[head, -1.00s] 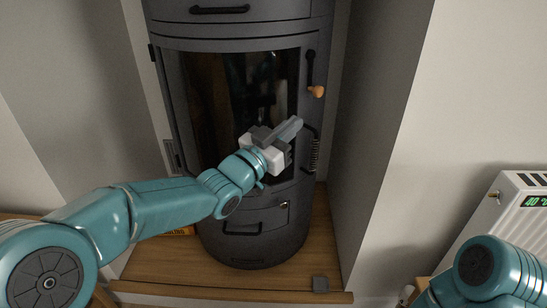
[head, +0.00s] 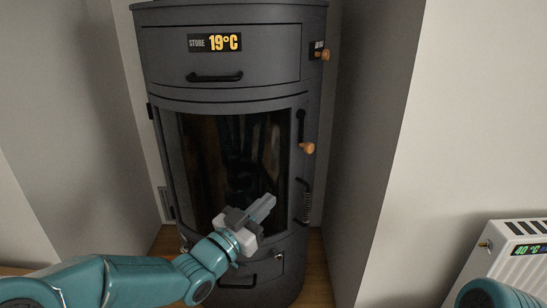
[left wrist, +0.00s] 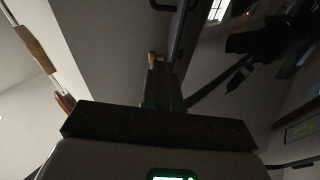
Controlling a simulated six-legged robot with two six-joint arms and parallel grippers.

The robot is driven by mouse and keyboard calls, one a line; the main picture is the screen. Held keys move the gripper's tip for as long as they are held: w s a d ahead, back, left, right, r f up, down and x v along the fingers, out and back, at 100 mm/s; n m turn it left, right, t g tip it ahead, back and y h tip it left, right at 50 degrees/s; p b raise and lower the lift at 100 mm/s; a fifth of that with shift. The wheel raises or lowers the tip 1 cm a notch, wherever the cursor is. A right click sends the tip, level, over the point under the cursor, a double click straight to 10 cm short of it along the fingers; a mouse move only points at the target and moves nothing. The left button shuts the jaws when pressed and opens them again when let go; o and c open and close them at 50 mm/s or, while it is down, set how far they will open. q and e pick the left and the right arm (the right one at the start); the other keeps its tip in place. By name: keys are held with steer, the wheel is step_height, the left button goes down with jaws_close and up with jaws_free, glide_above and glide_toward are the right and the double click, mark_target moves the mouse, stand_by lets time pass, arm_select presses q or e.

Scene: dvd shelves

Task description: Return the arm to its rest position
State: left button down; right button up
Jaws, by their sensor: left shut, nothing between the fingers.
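My left gripper (head: 262,206) is in front of the lower part of the dark glass door of a grey stove-like cabinet (head: 222,97). Its fingers are together and hold nothing. In the left wrist view the gripper (left wrist: 163,80) is a dark shape, with an orange-tan knob beyond its tip. My left arm comes in from the lower left. Part of my right arm shows at the lower right edge; its gripper is out of view.
The cabinet has an upper drawer with a black handle (head: 214,78), a 19°C display (head: 214,43), wooden knobs (head: 307,148) and a coiled handle (head: 307,201). A white radiator (head: 515,255) stands at the right. Walls flank the cabinet closely.

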arm_select(q)
steer(key=s+a+f+n+g+y+p, duration=0.4)
steer(key=s+a+n+g+y+p, duration=0.25)
steer(key=p, duration=1.55)
steer(key=s+a+f+n+g+y+p, duration=0.1)
steer(key=s+f+n+g+p, duration=0.1)
steer(key=s, duration=1)
steer(key=s+a+f+n+g+y+p, duration=0.1)
steer(key=s+f+g+p, duration=0.4)
steer(key=s, duration=0.8)
steer(key=shift+a+f+n+g, duration=0.45)
steer(key=shift+f+n+g, duration=0.1)
steer(key=shift+g, duration=0.4)
arm_select(e)
step_height(320, 180, up, 31)
steer(key=s+a, duration=0.1)
steer(key=shift+s+a+n+g, duration=0.2)
steer(key=shift+s+n+g, duration=0.1)
steer(key=shift+s, duration=0.1)
